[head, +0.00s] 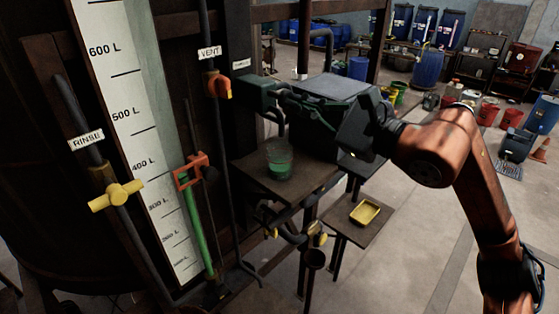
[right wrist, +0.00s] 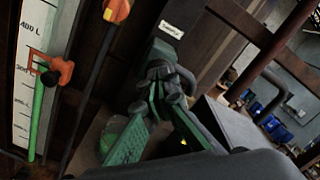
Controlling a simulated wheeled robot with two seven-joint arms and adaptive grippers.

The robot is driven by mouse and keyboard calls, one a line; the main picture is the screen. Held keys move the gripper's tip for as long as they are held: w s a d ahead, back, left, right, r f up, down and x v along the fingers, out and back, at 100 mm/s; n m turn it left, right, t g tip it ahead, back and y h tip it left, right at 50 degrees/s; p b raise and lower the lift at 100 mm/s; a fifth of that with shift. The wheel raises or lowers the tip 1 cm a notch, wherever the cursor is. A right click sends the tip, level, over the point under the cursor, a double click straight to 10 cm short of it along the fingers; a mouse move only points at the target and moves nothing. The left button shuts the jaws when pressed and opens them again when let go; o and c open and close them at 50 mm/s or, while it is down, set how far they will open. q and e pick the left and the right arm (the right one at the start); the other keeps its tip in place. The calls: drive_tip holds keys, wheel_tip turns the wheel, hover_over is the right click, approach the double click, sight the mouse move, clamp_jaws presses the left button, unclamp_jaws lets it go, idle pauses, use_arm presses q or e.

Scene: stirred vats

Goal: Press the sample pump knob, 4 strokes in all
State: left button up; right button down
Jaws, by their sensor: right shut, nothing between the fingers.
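The sample pump (head: 256,91) is a dark green block on the vat's post, under a small white label (head: 240,65). It also shows in the right wrist view (right wrist: 160,52), partly covered by my fingers. I cannot make out the knob as a separate part. My right gripper (head: 284,97) is shut and empty, with its fingertips at the pump's front; I cannot tell whether they touch it. It also shows in the right wrist view (right wrist: 168,82). A glass beaker (head: 280,160) with green liquid stands on a shelf below the pump. My left gripper is out of view.
A grey box (head: 334,88) stands close behind my right gripper. The orange vent valve (head: 219,87), yellow rinse valve (head: 115,195) and orange gauge clamp (head: 190,171) are to the left. A yellow tray (head: 365,212) lies on a low stand.

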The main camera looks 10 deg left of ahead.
drive_tip(key=shift+x, duration=1.1)
drive_tip(key=shift+s+d, duration=0.1)
drive_tip(key=shift+d, duration=0.05)
drive_tip(key=b+v, duration=0.1)
drive_tip(key=v, duration=0.2)
drive_tip(key=shift+b, duration=0.3)
idle(0.5)
